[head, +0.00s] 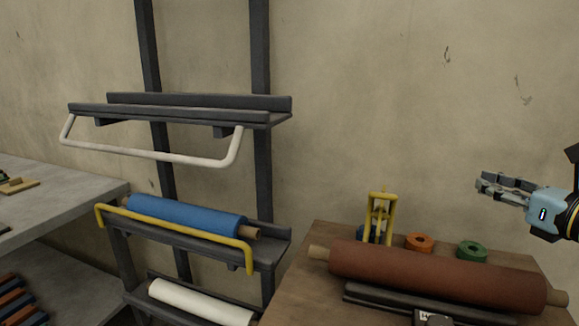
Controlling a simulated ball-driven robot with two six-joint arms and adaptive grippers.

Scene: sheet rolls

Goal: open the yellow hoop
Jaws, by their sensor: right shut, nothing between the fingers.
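The yellow hoop (180,228) is a bent bar on the middle shelf of the dark rack. It runs along the shelf's front, with its ends turned down at the left and right. A blue roll (187,215) on a brown core lies right behind it on that shelf. My right gripper (481,186) is at the far right, above the wooden table and well away from the hoop. It is shut and empty. My left gripper is not in view.
A white hoop (150,154) hangs from the empty upper shelf (195,105). A white roll (200,303) lies on the lowest shelf. The wooden table (318,262) bears a red-brown roll (430,274), orange tape (418,242), green tape (472,251) and a yellow stand (381,215). A grey bench (70,190) stands left.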

